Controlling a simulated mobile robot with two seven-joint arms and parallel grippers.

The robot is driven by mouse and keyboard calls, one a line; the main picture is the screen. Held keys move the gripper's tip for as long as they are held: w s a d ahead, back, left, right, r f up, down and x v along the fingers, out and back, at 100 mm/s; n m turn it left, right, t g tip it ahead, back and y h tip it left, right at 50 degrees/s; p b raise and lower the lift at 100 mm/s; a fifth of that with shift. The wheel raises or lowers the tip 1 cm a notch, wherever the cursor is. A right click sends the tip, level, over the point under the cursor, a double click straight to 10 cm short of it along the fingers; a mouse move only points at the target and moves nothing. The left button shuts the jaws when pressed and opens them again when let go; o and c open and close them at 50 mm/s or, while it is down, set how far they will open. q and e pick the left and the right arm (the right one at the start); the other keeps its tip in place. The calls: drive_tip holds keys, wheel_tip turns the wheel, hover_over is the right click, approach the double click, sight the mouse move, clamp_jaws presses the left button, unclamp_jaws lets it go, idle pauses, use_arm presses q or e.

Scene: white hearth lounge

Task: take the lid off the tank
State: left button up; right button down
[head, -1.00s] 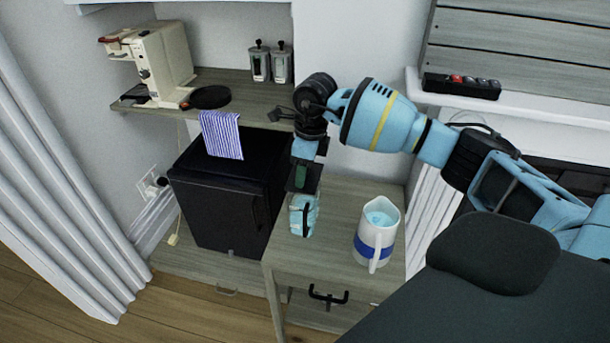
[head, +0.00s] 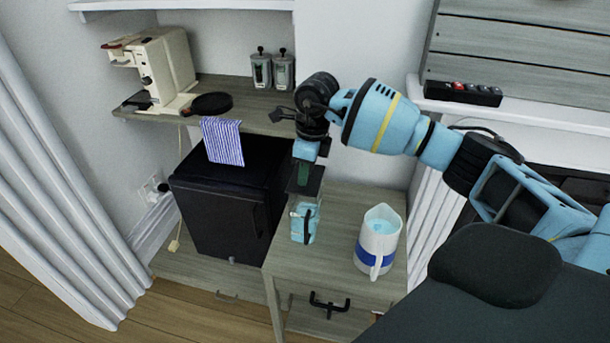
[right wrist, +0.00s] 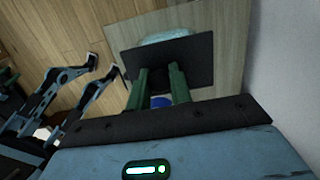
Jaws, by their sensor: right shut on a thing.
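The tank (head: 305,226) is a small clear container with pale blue contents and a dark handle. It stands upright near the left edge of the small wooden table. My right gripper (head: 303,172) is above it, pointing down. Its green fingers (right wrist: 160,86) are shut on the dark, flat, square lid (right wrist: 180,60). The lid (head: 305,183) is off the tank, held just above it. In the right wrist view the lid hides most of the tank (right wrist: 166,38), whose far part shows past the edge. My left gripper is not seen.
A white pitcher (head: 377,242) with a blue band stands right of the tank on the table (head: 345,200). A black cabinet (head: 225,210) with a striped cloth (head: 222,142) is to the left. Above it, a shelf (head: 250,113) holds a cream machine (head: 165,68) and a black pan (head: 211,103).

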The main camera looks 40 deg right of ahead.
drive_tip(key=shift+s+a+r, duration=0.1)
drive_tip(key=shift+a+r, duration=0.05)
drive_tip(key=shift+r, duration=0.4)
drive_tip(key=shift+a+r, duration=0.15)
drive_tip(key=shift+r, duration=0.35)
drive_tip(key=s+a, duration=0.2)
drive_tip(key=a, duration=0.5)
drive_tip(key=s+a+r+b, duration=0.1)
drive_tip(key=s+a, duration=0.2)
drive_tip(key=a, duration=0.4)
drive_tip(key=shift+s+a+r, duration=0.2)
drive_tip(key=shift+s, duration=0.1)
